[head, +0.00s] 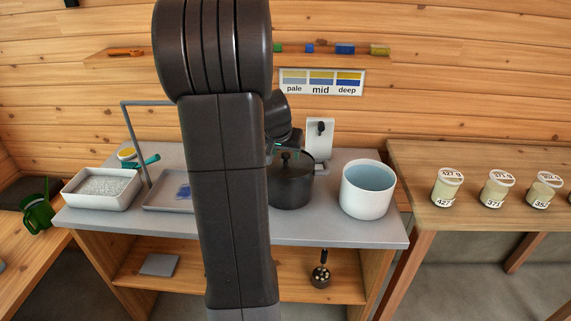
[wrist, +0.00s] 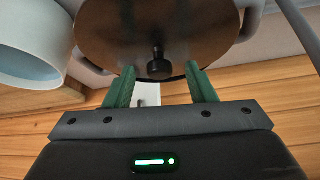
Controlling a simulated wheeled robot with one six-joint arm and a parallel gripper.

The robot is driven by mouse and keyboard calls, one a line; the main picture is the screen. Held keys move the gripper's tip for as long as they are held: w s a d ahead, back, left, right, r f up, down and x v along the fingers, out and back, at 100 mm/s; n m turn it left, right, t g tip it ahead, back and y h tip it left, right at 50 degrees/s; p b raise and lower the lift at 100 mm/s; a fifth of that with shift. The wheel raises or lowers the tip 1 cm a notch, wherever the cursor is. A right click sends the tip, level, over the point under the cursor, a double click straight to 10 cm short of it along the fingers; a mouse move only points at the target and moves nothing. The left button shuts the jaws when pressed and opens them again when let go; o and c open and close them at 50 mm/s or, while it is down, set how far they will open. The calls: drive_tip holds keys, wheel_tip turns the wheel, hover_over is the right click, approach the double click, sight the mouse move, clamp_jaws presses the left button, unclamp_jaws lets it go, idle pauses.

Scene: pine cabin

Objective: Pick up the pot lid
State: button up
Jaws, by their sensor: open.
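The dark pot lid with a black knob (head: 286,158) sits on a dark pot (head: 291,188) on the grey counter. In the wrist view the round lid (wrist: 115,30) fills the top middle, with its knob (wrist: 158,66) below its centre. My gripper (wrist: 160,82) is open, its green fingers on either side of the knob and apart from it. In the head view my arm hides the left part of the pot, and the gripper is mostly hidden behind it.
A white pot with a blue inside (head: 367,190) stands right of the dark pot; a grey tray (head: 160,204) and a white bin of granules (head: 102,188) stand left. A white device (head: 320,137) stands behind. Labelled jars (head: 447,188) are on the right table.

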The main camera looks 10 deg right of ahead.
sight(285, 155)
clamp_jaws()
wheel_tip(285, 155, up, 9)
drive_tip(key=shift+t+h, duration=0.3)
drive_tip(key=shift+t, duration=0.3)
drive_tip(key=f+b, duration=0.3)
drive_tip(key=w+f+b, duration=0.1)
drive_tip(key=f+b, duration=0.1)
drive_tip(key=b, duration=0.2)
drive_tip(key=d+f+b, duration=0.1)
drive_tip(key=f+b, duration=0.2)
drive_tip(key=b, duration=0.1)
drive_tip(key=shift+w+f, duration=0.25)
drive_tip(key=shift+f, duration=0.1)
drive_tip(key=shift+f+b, duration=0.5)
drive_tip(key=shift+f, duration=0.15)
unclamp_jaws()
drive_tip(key=p+v, duration=0.1)
drive_tip(key=v, duration=1.3)
drive_tip(key=shift+p, duration=0.4)
